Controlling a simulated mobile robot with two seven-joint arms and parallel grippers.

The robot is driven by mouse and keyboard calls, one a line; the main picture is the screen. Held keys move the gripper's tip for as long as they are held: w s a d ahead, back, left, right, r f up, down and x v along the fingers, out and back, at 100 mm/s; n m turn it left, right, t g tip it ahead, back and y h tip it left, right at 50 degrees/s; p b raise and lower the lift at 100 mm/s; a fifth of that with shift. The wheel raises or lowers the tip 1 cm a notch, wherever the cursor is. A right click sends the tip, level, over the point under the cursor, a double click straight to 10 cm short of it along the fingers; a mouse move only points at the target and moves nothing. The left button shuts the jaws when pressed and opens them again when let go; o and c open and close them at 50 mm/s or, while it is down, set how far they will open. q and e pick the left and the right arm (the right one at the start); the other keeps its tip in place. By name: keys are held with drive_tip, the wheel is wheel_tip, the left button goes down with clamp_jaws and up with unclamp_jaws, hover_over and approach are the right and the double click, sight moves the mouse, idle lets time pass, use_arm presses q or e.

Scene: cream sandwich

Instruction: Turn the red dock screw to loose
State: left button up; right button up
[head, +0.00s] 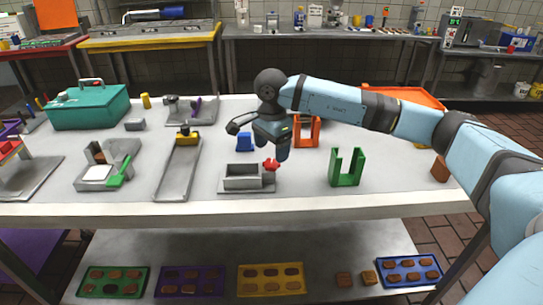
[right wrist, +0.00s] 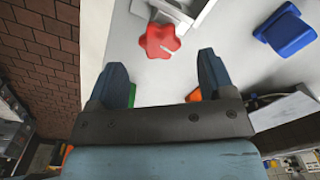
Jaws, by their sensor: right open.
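The red dock screw (head: 271,164) is a lobed red knob at the right end of a small grey dock (head: 245,184) on the white table. In the right wrist view the knob (right wrist: 160,41) shows a pale slot mark and lies just beyond the fingertips, roughly centred between them. My right gripper (head: 276,150) points down, close by the knob in the head view. Its two fingers are spread (right wrist: 163,72) with nothing between them. Whether a finger touches the knob cannot be told. My left gripper is not in view.
A blue block (head: 244,142) stands behind the dock. An orange stand (head: 307,131) and a green forked stand (head: 346,168) are to the right. A grey slide with a yellow piece (head: 178,170) is to the left. The table's front strip is clear.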

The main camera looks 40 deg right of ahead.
sight(271, 163)
wheel_tip(271, 163, up, 10)
drive_tip(key=shift+p, duration=0.3)
idle(0.4)
